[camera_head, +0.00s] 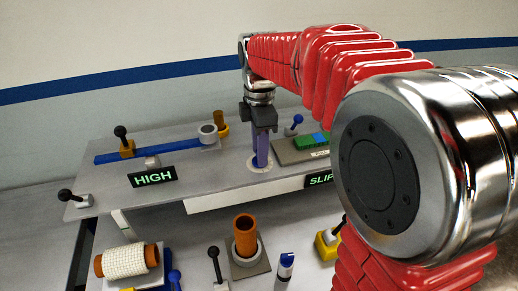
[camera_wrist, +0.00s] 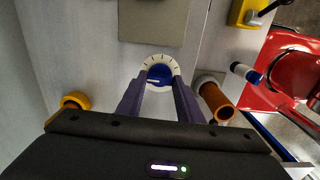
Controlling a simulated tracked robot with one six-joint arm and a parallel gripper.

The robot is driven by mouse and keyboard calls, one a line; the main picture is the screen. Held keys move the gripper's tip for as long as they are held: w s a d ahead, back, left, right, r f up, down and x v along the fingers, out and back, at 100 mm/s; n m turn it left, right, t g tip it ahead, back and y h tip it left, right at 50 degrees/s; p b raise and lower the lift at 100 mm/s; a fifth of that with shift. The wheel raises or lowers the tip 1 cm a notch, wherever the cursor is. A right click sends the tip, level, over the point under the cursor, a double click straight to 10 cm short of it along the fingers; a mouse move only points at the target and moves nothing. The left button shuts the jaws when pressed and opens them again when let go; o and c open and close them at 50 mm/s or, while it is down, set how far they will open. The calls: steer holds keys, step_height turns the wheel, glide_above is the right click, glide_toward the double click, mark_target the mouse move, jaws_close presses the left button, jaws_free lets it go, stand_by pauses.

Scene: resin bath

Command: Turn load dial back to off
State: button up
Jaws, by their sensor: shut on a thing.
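The load dial appears to be the round white plate with dark tick marks (camera_wrist: 160,59) and a blue knob, seen in the wrist view. In the head view its pale base (camera_head: 255,168) sits on the grey bench top below my gripper (camera_head: 262,150). My gripper points down, and its two dark purple fingers (camera_wrist: 161,83) are shut on the blue knob from both sides. A pale line shows on the knob, but the tick it points at is too small to tell.
A partly hidden sign beginning SLIP (camera_head: 319,181) is at right. An orange cylinder (camera_head: 245,236) stands upright on the lower front level.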

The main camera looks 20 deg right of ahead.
steer(key=shift+r+n, duration=0.1)
steer(key=shift+n, duration=0.2)
steer(key=o, duration=1.1)
step_height(320, 180, up, 14)
steer(key=shift+f, duration=0.2)
stand_by(0.5)
